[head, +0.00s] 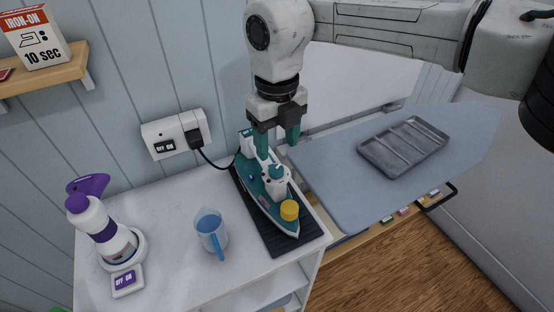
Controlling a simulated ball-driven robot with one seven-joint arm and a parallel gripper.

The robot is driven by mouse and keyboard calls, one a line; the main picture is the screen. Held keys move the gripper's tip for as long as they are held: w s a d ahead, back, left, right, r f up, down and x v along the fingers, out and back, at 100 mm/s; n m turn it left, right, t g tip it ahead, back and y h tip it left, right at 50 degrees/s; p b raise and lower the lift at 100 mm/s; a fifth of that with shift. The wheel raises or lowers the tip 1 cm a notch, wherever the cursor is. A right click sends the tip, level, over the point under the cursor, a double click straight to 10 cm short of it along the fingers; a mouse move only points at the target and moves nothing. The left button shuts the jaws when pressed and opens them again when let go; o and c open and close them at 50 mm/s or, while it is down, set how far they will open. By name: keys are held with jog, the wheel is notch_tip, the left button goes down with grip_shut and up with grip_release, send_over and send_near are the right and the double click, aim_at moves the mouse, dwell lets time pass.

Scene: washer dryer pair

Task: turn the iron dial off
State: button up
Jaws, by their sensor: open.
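The teal and white iron (268,198) rests on a dark ridged mat (306,229) on the white cabinet top. A round yellow knob (289,211), which looks like the dial, is on the iron's near end. Its setting cannot be read. My gripper (277,147) points down over the far part of the iron, with its two teal fingers apart and nothing seen between them. The fingers are away from the yellow knob, on its far side. Whether they touch the iron's handle cannot be told.
A measuring jug (212,232) and a purple and white steamer (103,225) stand left of the iron. A socket (176,135) with a plug and black cord is on the wall behind. An ironing board (340,185) holding a metal tray (404,147) lies to the right.

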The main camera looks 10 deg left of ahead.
aim_at(276, 168)
jog(key=shift+s+f+p, duration=0.1)
jog(key=shift+f+p, duration=0.35)
jog(key=shift+f, duration=2.75)
jog(key=shift+c, duration=0.4)
jog(key=c, duration=1)
jog(key=shift+o, duration=0.2)
jog(key=shift+n, duration=0.3)
jog(key=n, duration=0.6)
jog(key=shift+b, duration=0.3)
jog(key=n, duration=0.5)
jog(key=shift+a, duration=0.1)
jog(key=shift+n, duration=0.4)
